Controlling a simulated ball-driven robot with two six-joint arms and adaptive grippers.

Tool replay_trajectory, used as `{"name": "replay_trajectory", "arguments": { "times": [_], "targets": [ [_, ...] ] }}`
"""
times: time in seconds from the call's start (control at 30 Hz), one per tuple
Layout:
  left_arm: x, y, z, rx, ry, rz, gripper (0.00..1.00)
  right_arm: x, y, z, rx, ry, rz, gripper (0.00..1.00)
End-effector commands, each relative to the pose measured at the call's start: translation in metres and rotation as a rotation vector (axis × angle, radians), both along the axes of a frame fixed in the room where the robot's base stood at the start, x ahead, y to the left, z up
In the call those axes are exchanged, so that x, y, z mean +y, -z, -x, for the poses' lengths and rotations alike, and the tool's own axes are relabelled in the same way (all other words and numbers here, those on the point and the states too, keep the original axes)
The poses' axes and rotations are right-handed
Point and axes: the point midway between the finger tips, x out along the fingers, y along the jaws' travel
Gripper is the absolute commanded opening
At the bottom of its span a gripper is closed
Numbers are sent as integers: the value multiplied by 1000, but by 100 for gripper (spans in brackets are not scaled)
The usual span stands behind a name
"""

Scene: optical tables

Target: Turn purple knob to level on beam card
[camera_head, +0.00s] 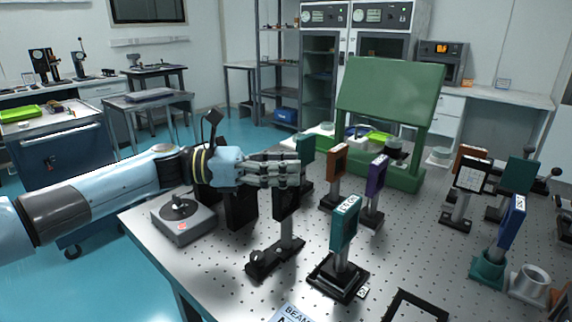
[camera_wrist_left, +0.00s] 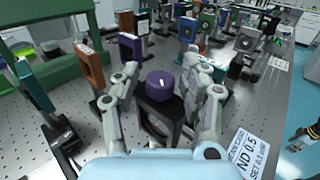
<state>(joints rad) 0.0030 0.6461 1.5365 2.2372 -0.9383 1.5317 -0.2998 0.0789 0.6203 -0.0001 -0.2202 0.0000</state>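A purple knob (camera_wrist_left: 162,85) with a small light mark sits on top of a black mount (camera_wrist_left: 160,118) in the left wrist view. My left gripper (camera_wrist_left: 162,74) is open, with a finger on each side of the knob and visible gaps between. In the head view my left gripper (camera_head: 300,170) hides the knob above the black mount (camera_head: 287,206). A pale card (camera_head: 292,314) reading "BEAM" is cut off at the bottom edge. A white card (camera_wrist_left: 250,155) reading "ND 0.5" and "SET 0.5" shows in the left wrist view.
A teal mount (camera_head: 344,222), an orange mount (camera_head: 338,163) and a purple mount (camera_head: 377,176) stand close by on the perforated table (camera_head: 408,237). A grey box with a black knob (camera_head: 183,221) sits under my left arm. A green stand (camera_head: 390,93) is behind.

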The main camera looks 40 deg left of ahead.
Motion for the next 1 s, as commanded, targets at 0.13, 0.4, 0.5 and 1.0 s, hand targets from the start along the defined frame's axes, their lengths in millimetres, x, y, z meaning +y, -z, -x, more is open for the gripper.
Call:
{"name": "replay_trajectory", "arguments": {
  "times": [0.13,0.4,0.5,1.0],
  "targets": [
    [-1,-1,0,-2,0,2,50,0,0,0,0,0,0,50],
    [8,0,6,1,0,0,50,-3,0,0,0,-1,3,50],
    [22,0,17,3,0,-3,50,-2,0,0,0,-1,2,50],
    [92,0,71,1,0,-1,50,-1,0,0,0,0,1,50]
  ]
}}
